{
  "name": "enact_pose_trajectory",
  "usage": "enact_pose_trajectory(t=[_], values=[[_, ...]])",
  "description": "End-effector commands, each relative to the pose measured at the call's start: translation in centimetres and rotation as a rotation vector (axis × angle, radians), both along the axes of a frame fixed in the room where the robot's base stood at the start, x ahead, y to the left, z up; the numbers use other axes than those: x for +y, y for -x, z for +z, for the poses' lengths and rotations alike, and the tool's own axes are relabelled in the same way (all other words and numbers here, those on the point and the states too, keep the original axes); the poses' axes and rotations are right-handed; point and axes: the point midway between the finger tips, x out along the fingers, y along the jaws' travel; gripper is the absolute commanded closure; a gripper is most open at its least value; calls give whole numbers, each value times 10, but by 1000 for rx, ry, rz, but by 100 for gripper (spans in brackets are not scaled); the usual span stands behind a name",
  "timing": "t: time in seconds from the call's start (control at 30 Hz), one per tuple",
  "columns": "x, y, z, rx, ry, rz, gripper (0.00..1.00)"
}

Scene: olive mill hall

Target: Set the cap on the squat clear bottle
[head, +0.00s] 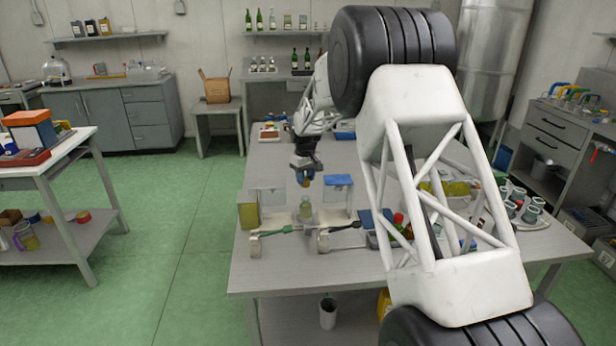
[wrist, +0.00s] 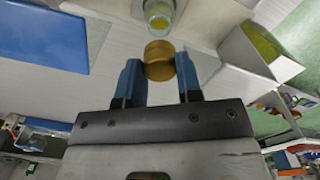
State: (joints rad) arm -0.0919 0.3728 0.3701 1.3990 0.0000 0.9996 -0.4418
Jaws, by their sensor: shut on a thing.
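My gripper (wrist: 159,78) is shut on a round gold-brown cap (wrist: 158,60), held between its two blue fingers. In the head view my gripper (head: 304,180) hangs above the table, a little above the squat clear bottle (head: 305,211). The bottle stands upright with yellow-green contents. In the wrist view the bottle (wrist: 160,13) shows partly at the top edge, its mouth uncovered. The cap is apart from the bottle in the wrist view. The cap's underside is hidden.
A yellow-green tin (head: 249,214) stands left of the bottle on the grey table (head: 270,274). A blue flat item (head: 338,180) lies to the right. Green- and black-handled tools lie in front. Cups on a round tray (head: 540,223) and other items crowd the table's right side.

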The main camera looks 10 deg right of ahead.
Motion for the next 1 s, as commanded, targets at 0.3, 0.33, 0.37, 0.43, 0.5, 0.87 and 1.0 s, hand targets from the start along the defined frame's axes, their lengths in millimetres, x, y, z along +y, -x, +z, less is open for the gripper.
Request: enact_pose_trajectory(t=[0.3,0.33,0.37,0.43,0.5,0.87,1.0], values=[[0,0,-2,0,0,-1,82],[0,0,-2,0,0,-1,82],[0,0,-3,1,1,-1,82],[0,0,-5,1,1,-1,82],[0,0,-8,1,0,-1,82],[0,0,-27,0,0,-1,82],[0,0,-32,0,0,-1,82]])
